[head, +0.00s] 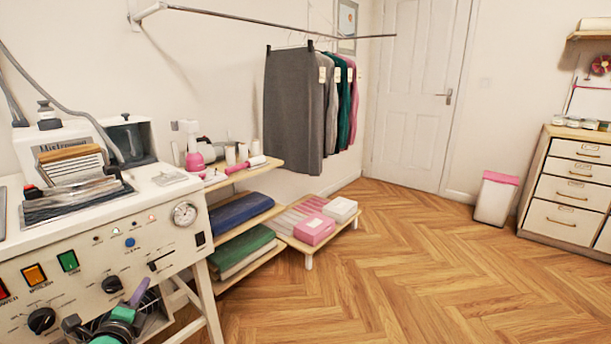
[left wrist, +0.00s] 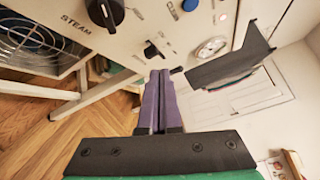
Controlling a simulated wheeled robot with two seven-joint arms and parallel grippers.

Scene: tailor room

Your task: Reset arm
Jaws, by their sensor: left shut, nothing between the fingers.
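My left gripper (head: 140,291) is at the lower left of the head view, in front of the pressing machine's control panel (head: 95,262). Its purple fingers are together with nothing between them. In the left wrist view the shut fingers (left wrist: 159,78) point up the picture, with the panel (left wrist: 135,30) beyond them. I cannot tell whether they touch it. My right gripper is not in view.
The machine's leg (head: 208,300) stands just right of my left gripper. A shelf with folded fabric (head: 240,244), a low rack with boxes (head: 314,230) and hanging skirts (head: 293,105) are beyond. The wooden floor (head: 420,275) is clear at the centre and right.

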